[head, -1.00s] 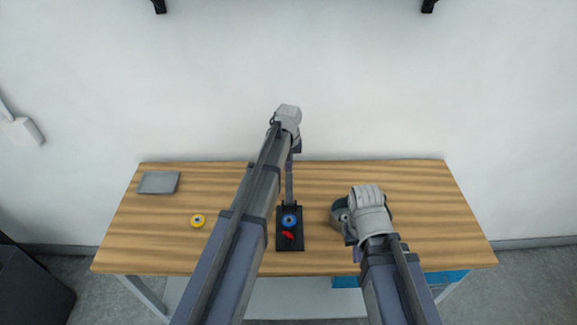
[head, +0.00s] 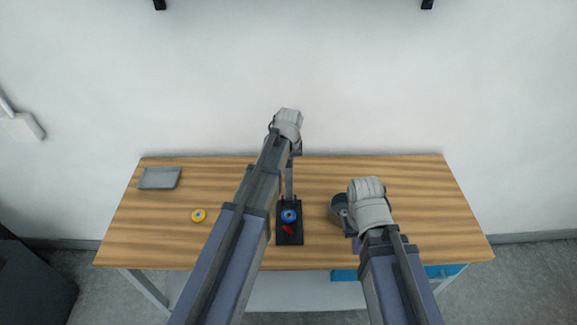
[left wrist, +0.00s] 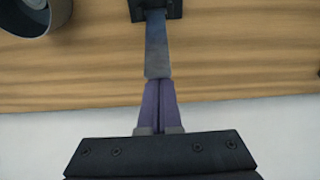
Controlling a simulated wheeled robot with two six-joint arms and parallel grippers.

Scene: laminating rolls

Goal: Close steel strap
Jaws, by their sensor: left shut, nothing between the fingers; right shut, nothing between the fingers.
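The steel strap (head: 289,181) is a narrow grey strip that runs from a small black base (head: 291,239) toward the back of the table. In the left wrist view the strap (left wrist: 157,45) reaches up to my left gripper's fingertips (left wrist: 158,84). The two purple fingers are shut together with nothing between them, in line with the strap's free end; I cannot tell if they touch it. A blue roll (head: 289,216) and a red part (head: 288,230) sit on the base. My right gripper (head: 354,242) is shut and empty, right of the base, partly hidden by its wrist.
A grey round container (head: 337,209) stands beside my right gripper, partly hidden by it; it also shows in the left wrist view (left wrist: 38,18). The wooden table's (head: 430,210) right side is clear.

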